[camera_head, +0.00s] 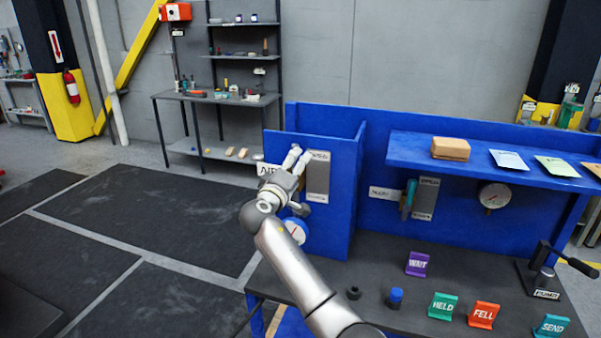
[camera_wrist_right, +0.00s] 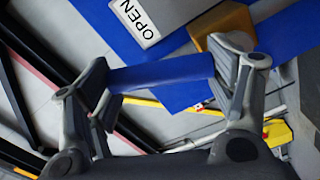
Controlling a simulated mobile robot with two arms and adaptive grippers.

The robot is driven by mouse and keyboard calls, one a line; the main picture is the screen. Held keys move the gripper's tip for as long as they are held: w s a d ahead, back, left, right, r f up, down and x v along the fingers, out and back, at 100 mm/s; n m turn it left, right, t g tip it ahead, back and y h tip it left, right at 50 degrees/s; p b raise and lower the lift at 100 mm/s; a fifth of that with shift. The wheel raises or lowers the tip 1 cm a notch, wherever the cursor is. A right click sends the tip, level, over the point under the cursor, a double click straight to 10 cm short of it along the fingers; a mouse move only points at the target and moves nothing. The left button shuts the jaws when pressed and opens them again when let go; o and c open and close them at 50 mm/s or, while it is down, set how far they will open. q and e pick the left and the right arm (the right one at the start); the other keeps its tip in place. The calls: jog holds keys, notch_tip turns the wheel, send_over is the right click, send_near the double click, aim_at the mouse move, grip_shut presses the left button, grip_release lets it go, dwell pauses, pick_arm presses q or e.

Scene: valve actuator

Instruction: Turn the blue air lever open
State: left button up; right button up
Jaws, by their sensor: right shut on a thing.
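The blue air lever (camera_wrist_right: 165,74) lies between the two fingers of my right gripper (camera_wrist_right: 170,85) in the right wrist view, with a finger pad against each end of the part that shows. A brass-coloured valve block (camera_wrist_right: 222,32) and a white OPEN label (camera_wrist_right: 136,22) are just beyond it. In the head view my right gripper (camera_head: 294,160) is at the blue side panel, between the AIR sign (camera_head: 269,169) and the grey OPEN plate (camera_head: 318,180). The gripper hides the lever there, so its angle cannot be told. My left gripper is not in view.
A round gauge (camera_head: 297,230) sits below my right gripper. To the right are a second lever (camera_head: 409,198), a gauge (camera_head: 493,196) and a blue shelf (camera_head: 480,160). Coloured signs and a black hand pump (camera_head: 541,270) stand on the dark bench top (camera_head: 375,262).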

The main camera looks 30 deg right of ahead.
jog(key=shift+w+a+r+n+p, duration=0.15)
jog(key=shift+w+a+n, duration=0.2)
jog(key=shift+n, duration=0.4)
jog(key=shift+w+a+f+n+p, duration=0.1)
jog(key=shift+w+a+n, duration=0.15)
jog(key=shift+n, duration=0.45)
jog(key=shift+w+a+r+n+p, duration=0.15)
jog(key=shift+w+a+n, duration=0.2)
jog(key=shift+n, duration=0.4)
jog(key=shift+w+f, duration=0.1)
jog(key=o, duration=1.4)
jog(key=shift+o, duration=0.2)
jog(key=v, duration=1.2)
jog(key=shift+d, duration=0.1)
